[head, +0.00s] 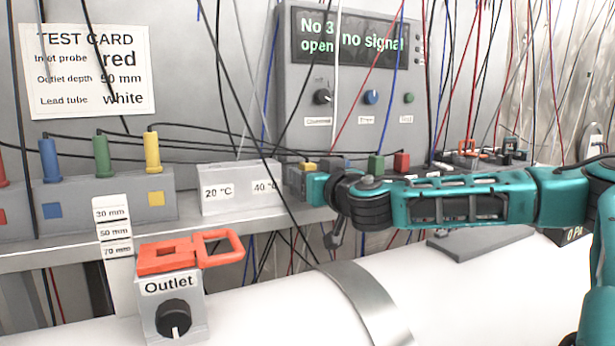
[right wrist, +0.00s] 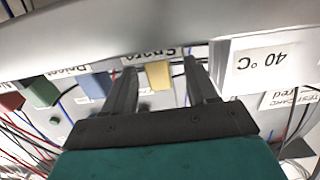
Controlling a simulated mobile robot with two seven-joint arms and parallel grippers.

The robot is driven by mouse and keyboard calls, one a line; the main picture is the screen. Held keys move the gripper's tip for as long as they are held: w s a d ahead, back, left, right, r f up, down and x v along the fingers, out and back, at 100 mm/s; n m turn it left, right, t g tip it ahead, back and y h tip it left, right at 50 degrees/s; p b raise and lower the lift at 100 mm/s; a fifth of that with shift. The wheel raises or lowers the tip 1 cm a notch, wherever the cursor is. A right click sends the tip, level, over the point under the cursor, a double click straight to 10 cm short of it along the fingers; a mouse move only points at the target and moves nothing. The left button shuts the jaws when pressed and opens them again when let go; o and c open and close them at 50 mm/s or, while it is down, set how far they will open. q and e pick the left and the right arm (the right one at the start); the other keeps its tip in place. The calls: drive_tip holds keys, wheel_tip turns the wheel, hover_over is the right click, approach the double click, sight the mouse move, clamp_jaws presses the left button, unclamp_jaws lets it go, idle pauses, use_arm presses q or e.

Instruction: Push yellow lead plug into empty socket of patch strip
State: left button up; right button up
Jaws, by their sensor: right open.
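My right gripper (head: 312,186) is at the far shelf, beside the 40 °C box; its fingers are mostly hidden in the head view. In the right wrist view my right gripper (right wrist: 160,75) is open, with a yellow block (right wrist: 159,76) between its fingertips; contact cannot be told. A small yellow piece (head: 308,166) shows by the gripper in the head view. Blue (right wrist: 96,88), green (right wrist: 42,92) and red (right wrist: 12,100) pieces line up beside the yellow one, by labels including "Spare". Another yellow plug (head: 152,152) with a black lead stands upright on the left grey block (head: 100,205).
The temperature box (head: 240,187) stands directly left of my right gripper. Black, red and blue wires hang across the view. Below the shelf are the Outlet box (head: 170,300) with an orange latch (head: 190,252) and a white pipe (head: 270,305).

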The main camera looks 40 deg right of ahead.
sight(304, 169)
drive_tip(key=shift+x, duration=2.25)
drive_tip(key=shift+r, duration=0.15)
drive_tip(key=shift+s, duration=0.1)
drive_tip(key=c, duration=1)
